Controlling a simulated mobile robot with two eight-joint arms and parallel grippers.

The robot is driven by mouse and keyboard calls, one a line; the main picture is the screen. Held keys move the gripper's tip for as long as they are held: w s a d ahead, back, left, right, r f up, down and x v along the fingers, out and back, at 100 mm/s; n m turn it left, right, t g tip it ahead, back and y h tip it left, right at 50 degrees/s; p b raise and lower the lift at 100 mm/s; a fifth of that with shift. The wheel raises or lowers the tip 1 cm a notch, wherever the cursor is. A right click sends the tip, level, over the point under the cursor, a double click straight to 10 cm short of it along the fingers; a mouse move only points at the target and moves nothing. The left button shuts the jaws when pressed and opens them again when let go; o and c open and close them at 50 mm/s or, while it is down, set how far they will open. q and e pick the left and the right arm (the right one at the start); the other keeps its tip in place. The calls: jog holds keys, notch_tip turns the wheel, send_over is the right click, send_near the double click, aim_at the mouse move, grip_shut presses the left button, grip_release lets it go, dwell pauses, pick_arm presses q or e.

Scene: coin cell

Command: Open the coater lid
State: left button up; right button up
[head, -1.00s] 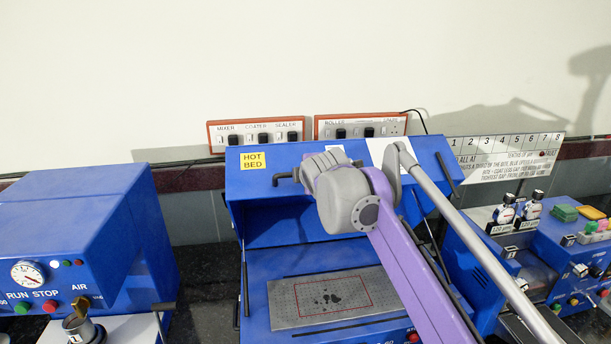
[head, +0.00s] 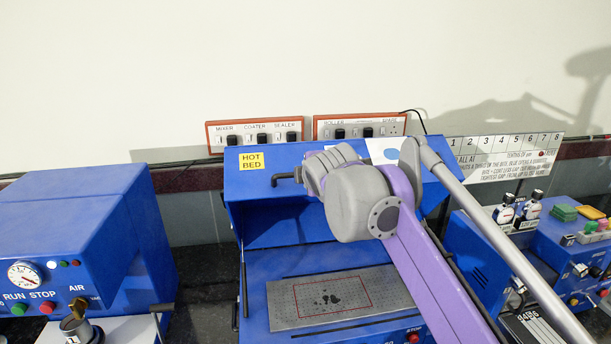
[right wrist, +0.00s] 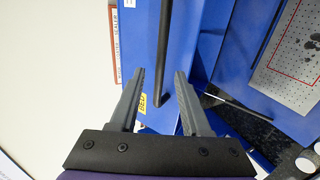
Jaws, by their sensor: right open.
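The blue coater lid (head: 250,185) with a yellow HOT BED label stands raised over the coater (head: 252,262) in the head view, and the perforated bed (head: 285,308) shows beneath it. A dark handle bar (head: 284,178) runs along the lid's front, partly hidden by my right arm. In the right wrist view my right gripper (right wrist: 160,73) is open, and the dark bar (right wrist: 164,45) appears in line with the gap between its fingers. I see no grip on it; whether a finger touches it I cannot tell. My left gripper is out of view.
A blue machine (head: 80,220) with a gauge and buttons stands at the left, with a metal cup (head: 82,330) before it. Switch panels (head: 255,133) line the wall behind. More blue equipment (head: 570,250) and small timers stand at the right.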

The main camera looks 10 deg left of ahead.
jog(key=v, duration=0.6)
jog(key=s+d+f+m+g+h, duration=0.2)
jog(key=s+d+f+m, duration=0.6)
jog(key=f, duration=0.5)
jog(key=s+d+f+m+g+h, duration=0.2)
jog(key=s+d+f+m, duration=0.5)
jog(key=s+d+f, duration=0.4)
jog(key=s+d+f+m+g, duration=0.2)
jog(key=s+f+m, duration=0.4)
jog(key=s+f, duration=0.5)
notch_tip(320, 180, down, 4)
jog(key=shift+d+r+g, duration=0.1)
jog(key=shift+d+g, duration=0.2)
jog(key=shift+d, duration=0.45)
